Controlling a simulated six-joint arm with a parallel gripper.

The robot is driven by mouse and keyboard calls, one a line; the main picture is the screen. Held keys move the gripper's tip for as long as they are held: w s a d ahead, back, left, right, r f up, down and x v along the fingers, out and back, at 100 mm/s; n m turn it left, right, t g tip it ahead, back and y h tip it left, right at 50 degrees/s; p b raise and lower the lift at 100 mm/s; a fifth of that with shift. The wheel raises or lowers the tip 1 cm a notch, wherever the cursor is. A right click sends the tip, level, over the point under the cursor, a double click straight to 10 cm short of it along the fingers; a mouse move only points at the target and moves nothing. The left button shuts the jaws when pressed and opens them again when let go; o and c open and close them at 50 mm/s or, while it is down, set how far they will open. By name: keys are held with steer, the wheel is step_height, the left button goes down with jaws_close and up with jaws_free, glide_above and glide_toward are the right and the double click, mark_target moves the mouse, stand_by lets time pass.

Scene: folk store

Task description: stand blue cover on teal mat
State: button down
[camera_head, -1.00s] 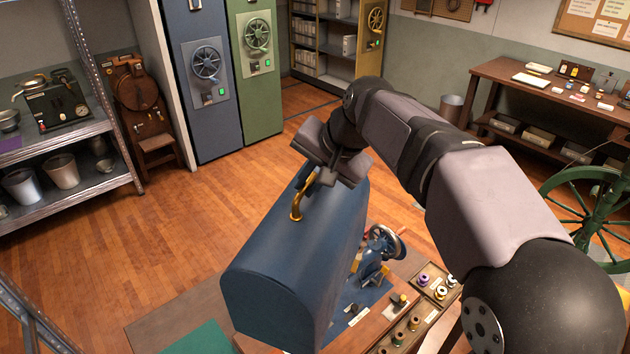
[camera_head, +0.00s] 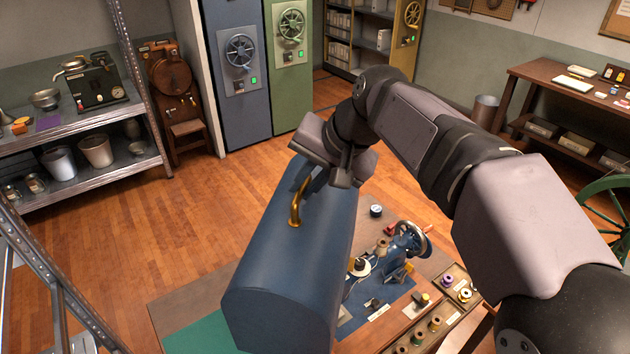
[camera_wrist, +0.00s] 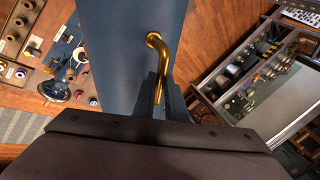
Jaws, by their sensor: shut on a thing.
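The blue cover (camera_head: 290,270) is a long round-topped box with a brass handle (camera_head: 296,208) on top. My gripper (camera_head: 328,172) is shut on this handle, and the cover hangs from it above the table. In the wrist view, the handle (camera_wrist: 163,65) runs down between the dark fingers (camera_wrist: 163,103). The teal mat (camera_head: 205,335) shows at the bottom left of the head view, partly hidden behind the cover. I cannot tell the gap between the cover's bottom and the table.
A blue sewing machine (camera_head: 403,250) stands on the table right of the cover. A tray of thread spools (camera_head: 435,325) lies along the table's right side. A metal shelf (camera_head: 100,175) stands at the left. Open wood floor (camera_head: 215,220) lies beyond the table.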

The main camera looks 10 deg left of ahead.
steer(key=shift+s+a+n+g+p, duration=1.1)
steer(key=shift+s+a+n+g, duration=1.4)
steer(key=shift+s+a+n, duration=4.5)
steer(key=s+a+f+m+b, duration=0.1)
steer(key=a+f+m+b, duration=0.1)
steer(key=f+b, duration=0.8)
steer(key=s+a+f+m+b, duration=0.2)
steer(key=f+b, duration=0.9)
steer(key=f, duration=0.6)
steer(key=shift+a+y, duration=0.4)
steer(key=shift+a, duration=0.2)
